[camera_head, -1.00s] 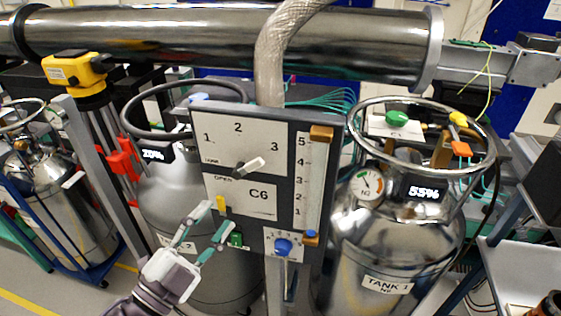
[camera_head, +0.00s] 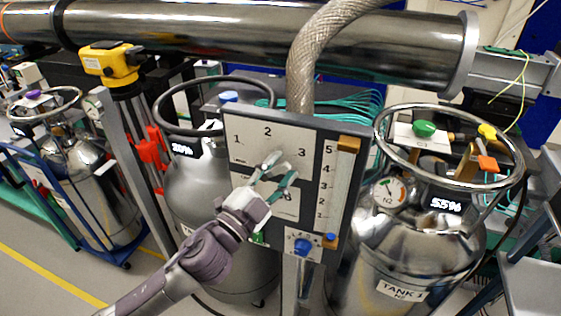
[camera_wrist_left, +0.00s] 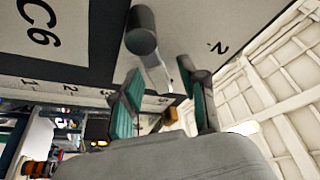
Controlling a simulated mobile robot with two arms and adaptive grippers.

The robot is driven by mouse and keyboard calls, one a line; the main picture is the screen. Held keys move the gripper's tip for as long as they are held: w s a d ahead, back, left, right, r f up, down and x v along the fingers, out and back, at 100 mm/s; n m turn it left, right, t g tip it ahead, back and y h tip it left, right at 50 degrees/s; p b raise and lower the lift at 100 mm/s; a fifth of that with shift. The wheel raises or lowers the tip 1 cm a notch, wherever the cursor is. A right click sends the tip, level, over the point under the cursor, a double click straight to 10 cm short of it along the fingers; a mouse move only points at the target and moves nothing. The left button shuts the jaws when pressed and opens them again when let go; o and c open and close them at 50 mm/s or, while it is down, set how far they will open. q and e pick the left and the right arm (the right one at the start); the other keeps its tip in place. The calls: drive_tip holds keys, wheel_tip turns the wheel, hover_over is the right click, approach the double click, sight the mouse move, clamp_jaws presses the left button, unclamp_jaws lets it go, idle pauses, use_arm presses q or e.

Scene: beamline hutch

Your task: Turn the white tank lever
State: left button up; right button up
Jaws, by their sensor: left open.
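The white lever (camera_head: 280,170) sits on the panel (camera_head: 270,150) marked 1, 2, 3 and C6, and in the head view my left gripper partly hides it. My left gripper (camera_head: 285,165) is open, with its two green-padded fingers on either side of the lever, close to the panel face. In the left wrist view the lever (camera_wrist_left: 155,72) runs from a dark round hub (camera_wrist_left: 141,30) toward the gap between the fingers (camera_wrist_left: 163,97). Whether either finger touches it, I cannot tell. My right gripper is not in view.
A blue knob (camera_head: 302,246) and a brown-ended scale (camera_head: 343,185) are on the same panel. Steel tanks with ring handles stand beside it, TANK 1 (camera_head: 400,291) at the right. A braided hose (camera_head: 305,60) rises behind. A yellow device (camera_head: 112,62) stands on a tripod.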

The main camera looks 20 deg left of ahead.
use_arm(q)
drive_tip(key=shift+w+d, duration=0.1)
drive_tip(key=shift+w, duration=0.1)
clamp_jaws()
idle(0.4)
drive_tip(key=shift+w, duration=0.1)
